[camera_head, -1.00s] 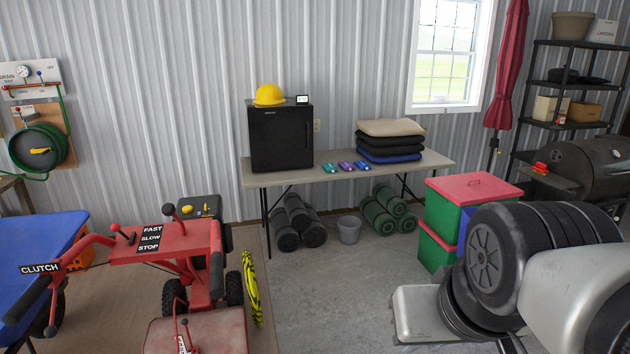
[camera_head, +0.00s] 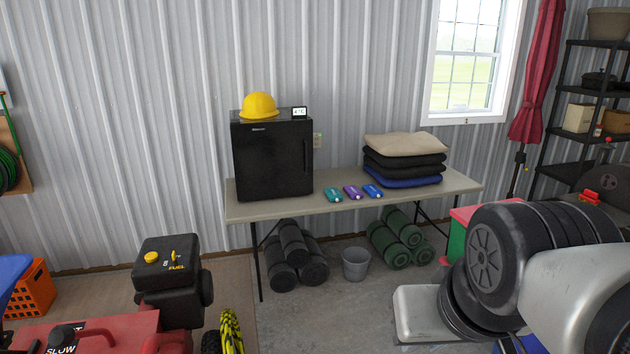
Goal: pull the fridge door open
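The black mini fridge (camera_head: 272,165) stands on the left part of a folding table (camera_head: 270,209) against the metal wall. Its door faces me and looks shut, with a dark upright handle (camera_head: 306,156) near the right edge. A yellow hard hat (camera_head: 259,106) and a small white display (camera_head: 299,113) sit on top of the fridge. Part of my arm fills the lower right of the view, well apart from the fridge. The gripper's fingers cannot be made out.
A red machine with a black engine (camera_head: 171,275) stands at the lower left, in front of the table. Three small packs (camera_head: 353,192) and folded blankets (camera_head: 403,160) lie on the table. Rolled mats and a grey bucket (camera_head: 356,263) are beneath. Floor before the table's middle is clear.

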